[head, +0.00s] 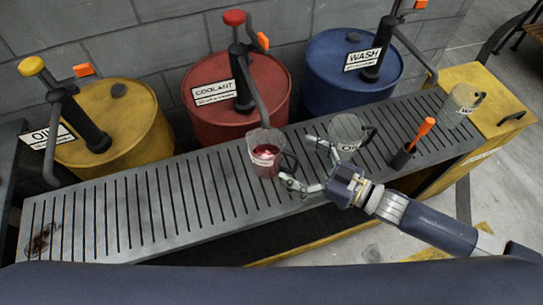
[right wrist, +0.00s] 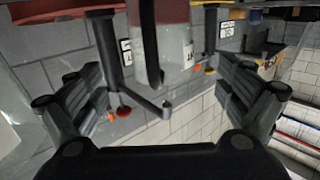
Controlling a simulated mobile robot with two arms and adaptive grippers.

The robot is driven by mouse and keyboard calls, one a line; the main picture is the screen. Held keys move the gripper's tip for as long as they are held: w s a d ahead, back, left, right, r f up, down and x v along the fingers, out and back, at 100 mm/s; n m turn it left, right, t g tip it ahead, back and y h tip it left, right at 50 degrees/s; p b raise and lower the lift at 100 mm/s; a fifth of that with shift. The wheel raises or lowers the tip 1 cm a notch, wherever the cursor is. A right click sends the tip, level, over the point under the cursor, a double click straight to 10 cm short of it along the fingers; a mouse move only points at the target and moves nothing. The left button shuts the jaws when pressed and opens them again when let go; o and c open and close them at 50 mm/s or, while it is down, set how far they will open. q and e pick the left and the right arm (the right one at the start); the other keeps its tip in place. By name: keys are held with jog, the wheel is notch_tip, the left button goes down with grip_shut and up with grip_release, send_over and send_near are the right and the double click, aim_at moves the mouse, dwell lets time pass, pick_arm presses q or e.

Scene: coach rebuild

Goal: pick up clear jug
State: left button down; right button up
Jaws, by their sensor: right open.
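A clear jug (head: 266,160) with red liquid in its lower part stands on the slatted grey bench in front of the red drum, its dark handle toward my right gripper. A second clear jug (head: 346,130), seemingly empty, stands to its right, and a third (head: 460,106) sits on the yellow cabinet. My right gripper (head: 296,158) is open, its fingers spread near the red-liquid jug's handle side, one toward each side of the gap between the jugs. In the right wrist view, upside down, a pale labelled vessel (right wrist: 160,50) shows between the open fingers. My left gripper is out of view.
A yellow oil drum (head: 125,120), a red coolant drum (head: 262,90) and a blue wash drum (head: 325,65) with hand pumps stand behind the bench (head: 150,205). A dark holder (head: 402,157) with an orange-handled tool stands right. The bench's left half is mostly clear, with a dark stain.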

aim_at(269, 145)
jog(key=shift+w+a+r+n+g+y+p, duration=0.2)
jog(key=shift+w+a+n+g+y, duration=0.15)
jog(key=shift+a, duration=0.25)
jog(key=shift+w+a+r+n+g+y+p, duration=0.15)
jog(key=shift+w+a+r+n+g+y, duration=0.1)
jog(key=shift+w+a+y, duration=0.25)
jog(key=shift+w+a+r, duration=0.1)
jog(key=shift+w+a, duration=0.05)
jog(key=shift+a, duration=0.25)
jog(key=p+x, duration=0.1)
jog(key=x, duration=0.3)
jog(key=shift+w, duration=0.15)
jog(key=c, duration=1.8)
